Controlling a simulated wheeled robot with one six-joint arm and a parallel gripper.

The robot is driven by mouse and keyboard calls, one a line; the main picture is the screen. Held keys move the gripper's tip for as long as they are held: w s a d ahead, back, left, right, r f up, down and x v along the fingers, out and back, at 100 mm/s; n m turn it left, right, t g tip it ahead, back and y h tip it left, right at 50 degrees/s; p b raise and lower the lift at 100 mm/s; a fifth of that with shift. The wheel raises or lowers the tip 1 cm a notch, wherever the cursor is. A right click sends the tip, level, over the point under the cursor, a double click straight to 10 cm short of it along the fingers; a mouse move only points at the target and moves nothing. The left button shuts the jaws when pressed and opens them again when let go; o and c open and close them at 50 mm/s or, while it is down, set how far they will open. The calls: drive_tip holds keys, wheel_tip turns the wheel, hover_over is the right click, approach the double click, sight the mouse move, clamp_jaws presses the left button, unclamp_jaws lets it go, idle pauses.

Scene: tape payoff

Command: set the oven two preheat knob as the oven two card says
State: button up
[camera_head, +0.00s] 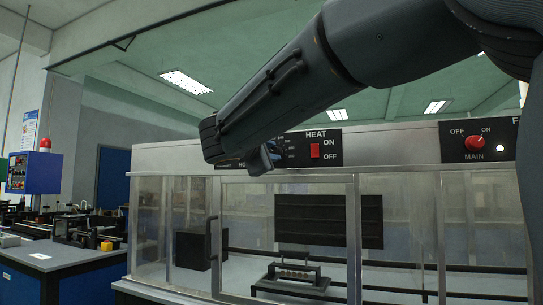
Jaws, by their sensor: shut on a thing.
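My gripper (262,160) is partly in view at the front panel of a glass-fronted cabinet, below the end of my dark arm. It is shut at a dial whose printed scale (291,148) shows just to its right. The knob itself is hidden behind my gripper and arm, so its pointer setting cannot be read. No oven two card can be made out, and no label reading oven two shows.
Right of the dial is a red HEAT switch (315,151) marked ON and OFF. A red MAIN knob (474,143) is at far right. The cabinet (160,158) has glass doors with a rack (292,280) inside. A bench (75,258) with equipment stands left.

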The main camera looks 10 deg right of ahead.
drive_tip(key=shift+f, duration=0.1)
drive_tip(key=o, duration=1.1)
drive_tip(key=shift+c, duration=0.2)
drive_tip(key=v, duration=0.8)
drive_tip(key=shift+b, duration=0.4)
